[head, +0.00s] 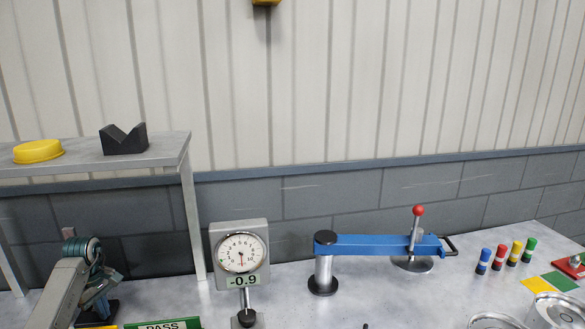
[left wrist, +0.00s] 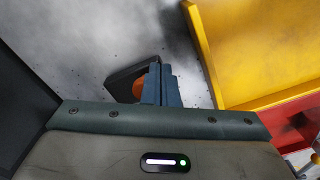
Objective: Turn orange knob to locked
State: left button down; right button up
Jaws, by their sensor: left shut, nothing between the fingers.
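The orange knob (left wrist: 138,88) shows in the left wrist view as a small patch of orange on a dark base (left wrist: 124,77). My left gripper (left wrist: 161,70) is shut and empty, its two blue fingers side by side. The fingers cover the right part of the knob; I cannot tell whether they touch it. In the head view my left gripper (head: 98,303) is low at the left, over a dark block, and the knob is hidden there. The knob's locked mark cannot be made out. My right gripper is not in view.
A yellow-walled tray (left wrist: 215,50) and a red one (left wrist: 285,125) lie right of the fingers in the left wrist view. In the head view a green PASS sign (head: 165,325), a dial gauge (head: 240,250) and a blue arm fixture (head: 375,245) stand further right. A shelf (head: 170,150) rises behind.

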pick_arm(q)
notch_tip(320, 180, up, 6)
jog(key=p, duration=0.3)
jog(key=shift+d, duration=0.1)
jog(key=shift+f, duration=0.1)
